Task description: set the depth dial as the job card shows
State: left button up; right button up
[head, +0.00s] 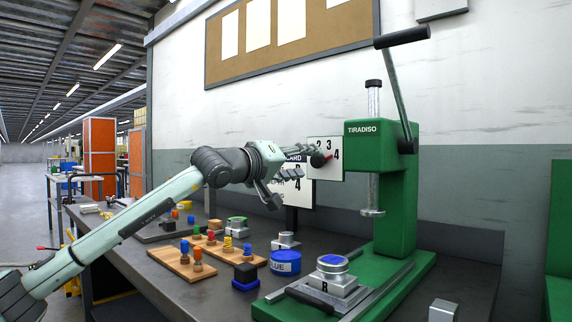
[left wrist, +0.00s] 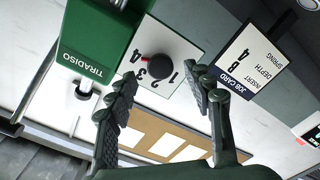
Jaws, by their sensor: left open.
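The depth dial is a white plate with a black knob (head: 318,159) on the front of the green TIRADISO press (head: 372,145). The knob (left wrist: 153,69) also shows in the left wrist view, with numbers 1 to 4 around it. Its red pointer (head: 329,155) points right, near the 4. The job card (head: 300,194) stands behind my left gripper, which partly hides it. In the left wrist view, the card (left wrist: 250,62) lists insert, depth and spring; a large 4 is legible near the depth line. My left gripper (head: 294,168) is open and empty, its fingers close to the dial; contact is unclear.
A die marked R (head: 324,288) sits on the press base. The press lever (head: 402,38) rises at the upper right.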

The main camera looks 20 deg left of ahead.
pick_arm(q)
jog(key=v, duration=0.8)
